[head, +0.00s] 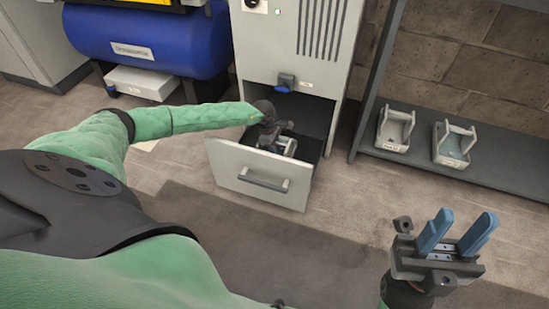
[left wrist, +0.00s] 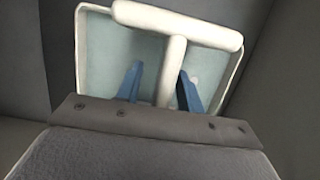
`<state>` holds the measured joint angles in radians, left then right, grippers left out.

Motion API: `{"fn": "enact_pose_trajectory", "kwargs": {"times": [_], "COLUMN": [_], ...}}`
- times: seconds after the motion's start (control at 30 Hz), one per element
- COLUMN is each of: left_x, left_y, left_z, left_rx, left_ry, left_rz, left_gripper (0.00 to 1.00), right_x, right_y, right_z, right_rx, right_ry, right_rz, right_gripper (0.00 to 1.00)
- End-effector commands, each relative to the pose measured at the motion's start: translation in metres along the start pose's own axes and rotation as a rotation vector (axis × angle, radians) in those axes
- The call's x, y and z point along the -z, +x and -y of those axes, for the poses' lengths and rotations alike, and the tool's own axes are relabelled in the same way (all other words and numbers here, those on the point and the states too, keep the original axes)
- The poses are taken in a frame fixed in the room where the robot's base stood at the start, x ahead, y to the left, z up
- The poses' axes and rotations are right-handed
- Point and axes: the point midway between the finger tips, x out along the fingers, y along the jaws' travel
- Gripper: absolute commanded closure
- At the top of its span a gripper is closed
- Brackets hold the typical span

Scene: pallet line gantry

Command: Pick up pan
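A pale pan (left wrist: 92,60) with a light blue-grey inside and a cream T-shaped handle (left wrist: 172,65) fills the upper middle of the left wrist view. In the head view the pan (head: 290,147) shows only partly, inside the open drawer (head: 262,178). My left gripper (left wrist: 160,85) reaches into the drawer, its blue fingers apart on either side of the handle's stem. A gap shows on the left side; the right finger lies close to the stem, contact unclear. My right gripper (head: 457,228) is open and empty at the lower right of the head view.
The drawer belongs to a grey cabinet (head: 290,50); its walls stand close around my left gripper. A dark shelf (head: 440,172) at right holds two similar pans (head: 395,130) (head: 454,144). A blue tank (head: 140,40) stands at left. Open floor lies before the drawer.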

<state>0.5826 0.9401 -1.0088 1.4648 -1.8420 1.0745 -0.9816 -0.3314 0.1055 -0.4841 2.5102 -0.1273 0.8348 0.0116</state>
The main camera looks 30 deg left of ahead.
Motion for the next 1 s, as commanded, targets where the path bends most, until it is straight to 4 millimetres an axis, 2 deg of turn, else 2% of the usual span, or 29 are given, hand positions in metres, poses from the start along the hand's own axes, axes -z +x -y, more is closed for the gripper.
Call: {"fn": "enact_pose_trajectory", "kwargs": {"times": [0.03, 0.17, 0.2, 0.6, 0.77, 1.0], "left_x": [0.000, 0.000, 0.000, -0.002, -0.008, -0.018], "left_y": [0.000, 0.000, 0.000, -0.008, -0.028, -0.067], "left_z": [0.000, 0.000, 0.000, -0.001, -0.002, -0.002], "left_rx": [0.000, 0.000, 0.000, -0.002, -0.003, -0.003], "left_ry": [0.000, 0.000, 0.000, 0.001, 0.000, 0.002], "left_rz": [0.000, 0.000, 0.000, 0.001, 0.001, 0.001], "left_gripper": [0.72, 0.97, 1.00, 1.00, 1.00, 1.00], "right_x": [0.000, 0.000, 0.000, 0.000, 0.002, 0.007], "right_y": [0.000, 0.000, 0.000, 0.002, 0.012, 0.048], "right_z": [0.000, 0.000, 0.000, -0.001, 0.000, 0.002], "right_rx": [0.000, 0.000, 0.000, 0.001, 0.001, 0.016], "right_ry": [0.000, 0.000, 0.000, -0.001, 0.003, 0.016], "right_rz": [0.000, 0.001, 0.001, 0.001, -0.006, -0.093], "right_gripper": [0.64, 0.64, 0.64, 0.64, 0.64, 0.64]}}
